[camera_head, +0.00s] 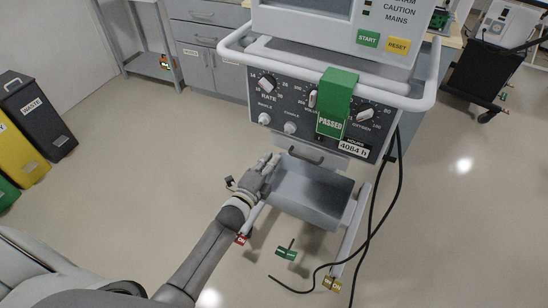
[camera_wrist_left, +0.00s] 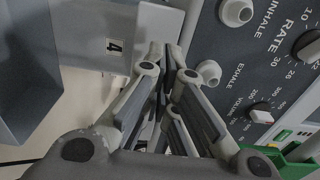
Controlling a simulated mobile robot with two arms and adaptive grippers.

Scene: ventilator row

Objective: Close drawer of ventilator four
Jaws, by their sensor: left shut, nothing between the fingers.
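The ventilator's dark control panel (camera_head: 325,118) faces me, with a green PASSED tag (camera_head: 333,120) hanging over it. Below it the grey drawer (camera_head: 322,188) stands open, its hollow inside showing. A dark curved handle (camera_head: 305,157) shows just under the panel. My left gripper (camera_head: 270,162) is shut and empty at the drawer's left side, just below the panel; I cannot tell whether it touches. In the left wrist view the shut fingers (camera_wrist_left: 167,58) are between a pale surface with a "4" label (camera_wrist_left: 115,47) and the knobs; the drawer (camera_wrist_left: 35,75) is at left. My right gripper is out of view.
A white rail (camera_head: 425,95) surrounds the ventilator above the panel. A black cable (camera_head: 375,225) hangs at the right to the floor. Coloured caster tags, such as a green one (camera_head: 287,253), sit low. Waste bins (camera_head: 38,115) stand far left. Floor between is clear.

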